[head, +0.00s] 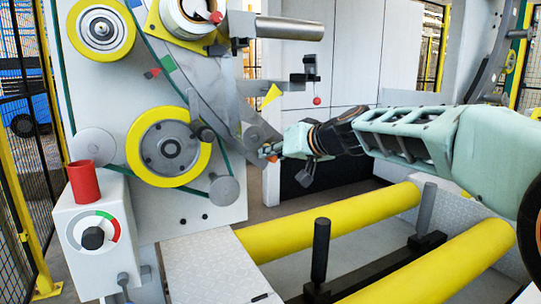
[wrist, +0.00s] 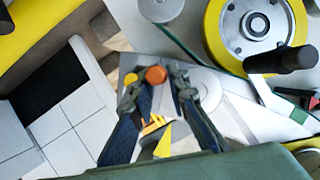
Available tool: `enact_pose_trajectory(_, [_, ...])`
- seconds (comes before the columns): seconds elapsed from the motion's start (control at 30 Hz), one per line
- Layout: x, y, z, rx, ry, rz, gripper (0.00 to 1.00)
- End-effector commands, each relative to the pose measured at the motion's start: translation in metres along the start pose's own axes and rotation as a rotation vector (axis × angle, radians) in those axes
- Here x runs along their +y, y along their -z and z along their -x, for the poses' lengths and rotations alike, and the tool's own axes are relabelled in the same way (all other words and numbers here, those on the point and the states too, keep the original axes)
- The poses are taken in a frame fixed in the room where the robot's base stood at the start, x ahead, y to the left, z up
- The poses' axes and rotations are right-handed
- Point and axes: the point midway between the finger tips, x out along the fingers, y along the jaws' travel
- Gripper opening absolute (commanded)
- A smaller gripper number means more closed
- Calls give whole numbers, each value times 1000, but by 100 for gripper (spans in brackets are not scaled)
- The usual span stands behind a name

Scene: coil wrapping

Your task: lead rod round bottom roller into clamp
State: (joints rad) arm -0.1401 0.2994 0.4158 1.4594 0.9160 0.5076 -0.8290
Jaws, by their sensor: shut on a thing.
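I cannot make out the clamp for certain.
A large yellow-rimmed wheel (head: 206,151) with a dark knob (head: 203,132) is just left of my gripper. A black bracket with a red ball (head: 317,101) is above right. Yellow floor rollers (head: 330,222) lie below. A control box (head: 92,238) is lower left.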

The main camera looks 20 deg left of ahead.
Motion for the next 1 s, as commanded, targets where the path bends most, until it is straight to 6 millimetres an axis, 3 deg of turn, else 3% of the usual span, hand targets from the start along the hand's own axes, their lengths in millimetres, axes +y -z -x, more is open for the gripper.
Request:
enact_pose_trajectory(0.6, [9,41,18,2,-1,0,0])
enact_pose_trajectory(1.0, [10,40,18,2,-1,0,0])
